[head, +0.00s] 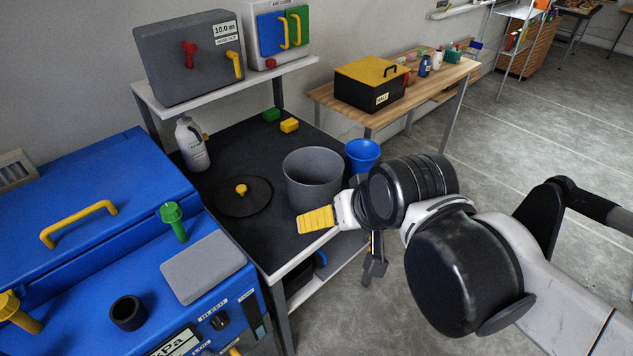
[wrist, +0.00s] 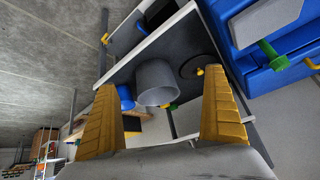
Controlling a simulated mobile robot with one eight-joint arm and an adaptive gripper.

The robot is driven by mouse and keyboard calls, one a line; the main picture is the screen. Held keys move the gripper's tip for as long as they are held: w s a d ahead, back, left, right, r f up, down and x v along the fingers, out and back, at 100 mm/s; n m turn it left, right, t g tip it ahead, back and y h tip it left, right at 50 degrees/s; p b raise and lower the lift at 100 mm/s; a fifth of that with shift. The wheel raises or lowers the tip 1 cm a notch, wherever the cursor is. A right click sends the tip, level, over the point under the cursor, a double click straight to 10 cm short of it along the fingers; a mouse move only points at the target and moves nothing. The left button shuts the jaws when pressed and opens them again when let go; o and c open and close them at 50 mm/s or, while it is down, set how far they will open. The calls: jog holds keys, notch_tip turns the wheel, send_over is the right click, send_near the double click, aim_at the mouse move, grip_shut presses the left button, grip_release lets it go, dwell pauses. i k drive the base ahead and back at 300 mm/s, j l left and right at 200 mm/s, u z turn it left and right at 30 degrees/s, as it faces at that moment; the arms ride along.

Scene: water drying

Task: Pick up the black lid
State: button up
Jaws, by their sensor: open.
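The black lid (head: 230,206) is a flat round disc with a yellow knob (head: 241,189). It lies flat on the black top of the cart, left of the grey pot (head: 313,180). In the wrist view the lid (wrist: 190,69) shows beyond the fingers, toward the right one, beside the pot (wrist: 156,84). My gripper (head: 338,245) is in front of and to the right of the pot, apart from the lid. In the wrist view my gripper (wrist: 160,82) has its two yellow fingers spread wide with nothing between them.
A white bottle (head: 192,145) and green and yellow blocks (head: 289,125) stand farther back. A blue machine (head: 110,205) borders the cart on the left. The cart top in front of the lid is clear.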

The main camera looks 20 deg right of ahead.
aim_at(243, 196)
jog(key=i+u, duration=0.8)
jog(key=k+l, duration=0.05)
